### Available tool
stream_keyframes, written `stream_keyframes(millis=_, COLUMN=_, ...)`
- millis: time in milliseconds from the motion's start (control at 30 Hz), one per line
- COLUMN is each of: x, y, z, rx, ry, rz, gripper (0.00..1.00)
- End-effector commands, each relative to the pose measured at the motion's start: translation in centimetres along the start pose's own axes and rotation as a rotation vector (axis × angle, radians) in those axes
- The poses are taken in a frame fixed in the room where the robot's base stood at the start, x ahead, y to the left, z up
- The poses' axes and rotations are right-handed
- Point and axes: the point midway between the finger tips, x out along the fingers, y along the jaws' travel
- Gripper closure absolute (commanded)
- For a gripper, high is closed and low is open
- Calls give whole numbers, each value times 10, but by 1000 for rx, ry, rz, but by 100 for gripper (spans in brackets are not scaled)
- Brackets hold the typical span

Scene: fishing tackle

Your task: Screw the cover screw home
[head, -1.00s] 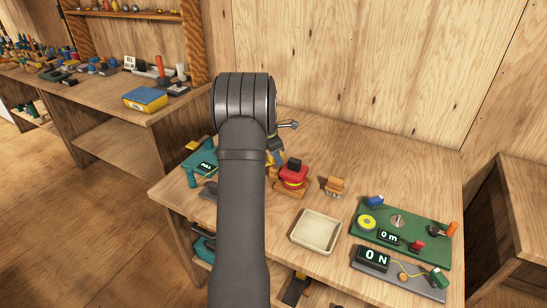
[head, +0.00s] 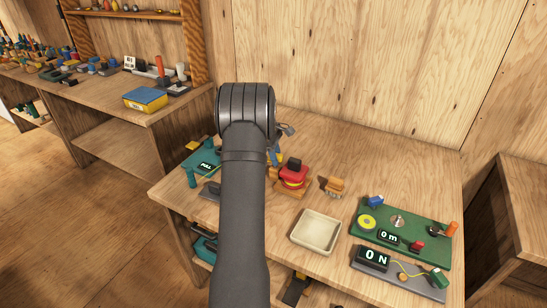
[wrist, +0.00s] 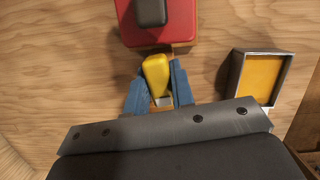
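My gripper (wrist: 159,80) has blue fingers that press on both sides of a yellow handle-like piece (wrist: 156,72) in the wrist view. In the head view my arm covers most of the gripper; only a bit of blue shows beside the arm. Just beyond the fingers is a red block with a dark top (wrist: 150,14), also seen in the head view (head: 293,175) on a wooden base. I cannot make out the cover screw.
A dark-framed box with an orange inside (wrist: 260,76) stands right of the gripper in the wrist view. In the head view, an empty cream tray (head: 316,231), a small wooden block (head: 332,186) and a green board (head: 420,250) with several parts are to the right. The back right is clear.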

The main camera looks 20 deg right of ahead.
Motion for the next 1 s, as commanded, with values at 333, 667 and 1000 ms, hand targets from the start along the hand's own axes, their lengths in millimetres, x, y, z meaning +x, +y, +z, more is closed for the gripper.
stream_keyframes(millis=333, x=0, y=0, z=0, rx=-2, ry=1, rz=1, gripper=42)
stream_keyframes(millis=667, x=-18, y=0, z=4, rx=-1, ry=2, rz=3, gripper=42)
stream_keyframes(millis=1000, x=-51, y=0, z=13, rx=-2, ry=2, rz=3, gripper=42)
